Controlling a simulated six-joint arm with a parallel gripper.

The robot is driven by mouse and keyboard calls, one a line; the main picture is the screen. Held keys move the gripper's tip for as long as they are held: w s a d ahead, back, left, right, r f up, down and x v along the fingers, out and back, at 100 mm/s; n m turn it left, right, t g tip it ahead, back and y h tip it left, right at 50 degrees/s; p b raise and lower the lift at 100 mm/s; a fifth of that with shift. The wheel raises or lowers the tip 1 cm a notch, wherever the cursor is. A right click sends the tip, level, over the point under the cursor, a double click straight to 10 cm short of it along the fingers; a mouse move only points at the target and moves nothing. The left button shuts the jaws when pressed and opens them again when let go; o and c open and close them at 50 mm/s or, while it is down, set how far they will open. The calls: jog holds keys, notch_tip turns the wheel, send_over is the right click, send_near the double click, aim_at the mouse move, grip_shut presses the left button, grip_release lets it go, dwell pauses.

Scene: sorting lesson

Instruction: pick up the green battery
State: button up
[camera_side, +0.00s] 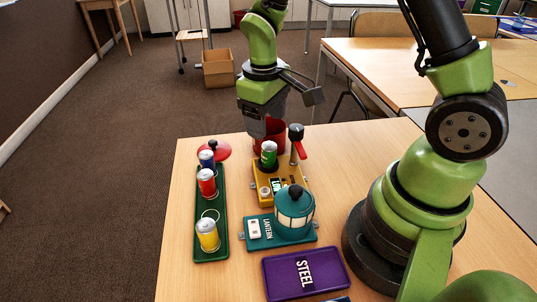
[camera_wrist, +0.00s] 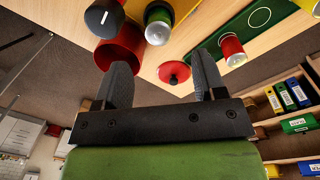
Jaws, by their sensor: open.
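The green battery (camera_side: 268,154) stands upright at the far end of a yellow tester-like unit (camera_side: 264,192). In the wrist view the green battery (camera_wrist: 158,24) shows its pale end near the top edge. My gripper (camera_side: 266,130) is just above and behind it in the side view, partly hiding the space between. In the wrist view my gripper (camera_wrist: 162,60) has its two fingers wide apart with nothing between them. The battery lies beyond the fingertips there, apart from both.
A red cup (camera_side: 270,134) stands behind the battery, and a red-handled lever (camera_side: 297,145) is close on its right. A green tray (camera_side: 212,250) on the left holds blue, red and yellow batteries. A teal lantern (camera_side: 294,208) and purple STEEL tray (camera_side: 304,273) are nearer.

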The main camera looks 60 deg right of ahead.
aim_at(268, 145)
jog(key=f, duration=0.7)
jog(key=shift+d+f, duration=0.3)
jog(key=c, duration=1.1)
jog(key=shift+c, duration=0.2)
jog(key=shift+r, duration=0.1)
notch_tip(268, 145, up, 10)
jog(key=shift+f, duration=0.1)
